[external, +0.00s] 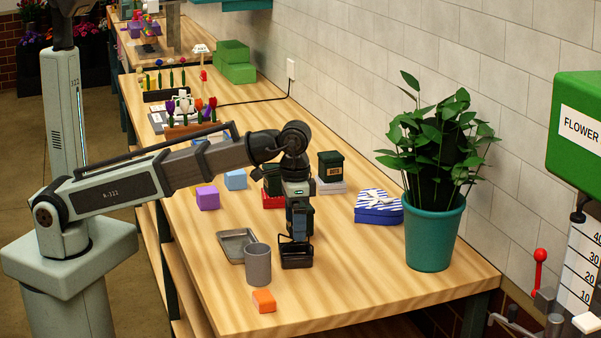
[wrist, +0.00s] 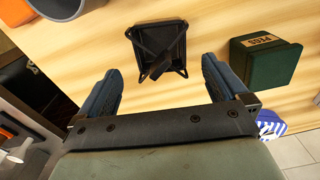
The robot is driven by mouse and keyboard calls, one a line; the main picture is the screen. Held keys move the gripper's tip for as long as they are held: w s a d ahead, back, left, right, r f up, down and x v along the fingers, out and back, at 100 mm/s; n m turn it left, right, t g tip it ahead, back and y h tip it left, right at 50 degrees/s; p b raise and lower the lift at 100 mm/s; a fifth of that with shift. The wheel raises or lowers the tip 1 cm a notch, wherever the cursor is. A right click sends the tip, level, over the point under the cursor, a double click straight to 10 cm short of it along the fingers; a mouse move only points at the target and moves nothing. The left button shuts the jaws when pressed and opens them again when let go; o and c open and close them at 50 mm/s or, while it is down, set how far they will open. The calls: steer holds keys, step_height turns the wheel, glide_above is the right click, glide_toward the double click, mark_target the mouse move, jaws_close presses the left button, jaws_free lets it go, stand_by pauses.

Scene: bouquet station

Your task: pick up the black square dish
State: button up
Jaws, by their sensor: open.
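The black square dish (external: 296,262) stands on the wooden table directly below my gripper (external: 298,238) in the external view. In the wrist view the dish (wrist: 170,40) is at the top centre, with its raised rim showing and a dark shape inside it. My gripper (wrist: 160,68) is open, with one finger to the left and one to the right. The dish lies beyond and between the fingertips in that view. The gripper hides part of the dish's back in the external view.
A grey cup (external: 258,266) stands close left of the dish, beside a grey tray (external: 231,241). An orange block (external: 264,301) lies in front. A blue heart-shaped box (external: 378,212) and a potted plant (external: 433,235) stand right. A green box (wrist: 265,65) shows in the wrist view.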

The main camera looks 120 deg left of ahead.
mark_target(296, 247)
steer(key=shift+f+m, duration=0.2)
steer(key=shift+m, duration=0.1)
steer(key=shift+f, duration=3.6)
steer(key=c, duration=1.5)
steer(key=shift+c, duration=0.2)
steer(key=shift+r, duration=0.15)
